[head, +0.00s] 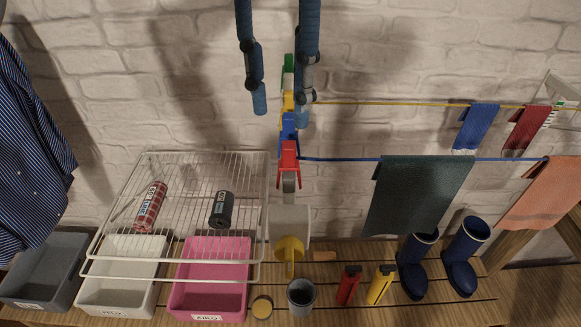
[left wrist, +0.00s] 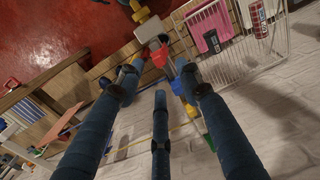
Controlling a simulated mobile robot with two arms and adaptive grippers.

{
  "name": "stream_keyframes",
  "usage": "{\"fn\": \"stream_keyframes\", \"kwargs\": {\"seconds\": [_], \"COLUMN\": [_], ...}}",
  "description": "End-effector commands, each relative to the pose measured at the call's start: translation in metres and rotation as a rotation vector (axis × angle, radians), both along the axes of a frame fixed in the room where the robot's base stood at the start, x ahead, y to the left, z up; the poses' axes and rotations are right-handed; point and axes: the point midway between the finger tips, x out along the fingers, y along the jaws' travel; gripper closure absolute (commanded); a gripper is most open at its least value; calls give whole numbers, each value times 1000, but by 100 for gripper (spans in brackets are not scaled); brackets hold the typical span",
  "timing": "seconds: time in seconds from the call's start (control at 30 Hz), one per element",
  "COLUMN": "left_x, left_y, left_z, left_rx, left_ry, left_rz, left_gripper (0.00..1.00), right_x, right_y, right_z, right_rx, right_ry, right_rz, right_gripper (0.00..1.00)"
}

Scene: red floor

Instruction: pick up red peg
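The red peg (head: 288,157) is the lowest of a vertical row of coloured pegs against the brick wall in the head view. A blue peg (head: 288,127), a yellow peg (head: 287,100) and a green peg (head: 288,72) are above it. It also shows as a red shape in the left wrist view (left wrist: 155,56), beyond the fingertips. My left gripper (head: 281,111) reaches down from the top with blue padded fingers spread apart. In the left wrist view its three fingers (left wrist: 160,82) are open with nothing held. My right gripper is not in view.
A wire rack (head: 150,163) stands over white and pink bins at left. A yellow line (head: 400,103) and a blue line (head: 340,159) run right, with hanging cloths. Blue boots (head: 412,265), a grey cup (head: 301,297) and red and yellow items are on the slatted bench.

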Motion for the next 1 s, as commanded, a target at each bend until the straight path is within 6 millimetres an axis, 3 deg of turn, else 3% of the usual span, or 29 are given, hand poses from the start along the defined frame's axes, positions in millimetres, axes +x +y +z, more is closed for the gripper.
{"fn": "stream_keyframes", "kwargs": {"seconds": [0.1, 0.37, 0.6, 0.9, 1.0], "left_x": [0, 0, 0, 0, 0], "left_y": [0, -1, -2, -2, -2], "left_z": [-17, -37, -72, -79, -79], "left_rx": [1, 0, -2, -4, -4], "left_ry": [0, 1, 2, 1, 1], "left_rz": [-1, 0, 0, 1, 1], "left_gripper": [64, 64, 64, 64, 82], "right_x": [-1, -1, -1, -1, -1], "right_y": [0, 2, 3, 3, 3], "right_z": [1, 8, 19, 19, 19], "right_rx": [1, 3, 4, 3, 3], "right_ry": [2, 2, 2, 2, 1], "right_rz": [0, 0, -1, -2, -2], "right_gripper": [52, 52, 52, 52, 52]}}
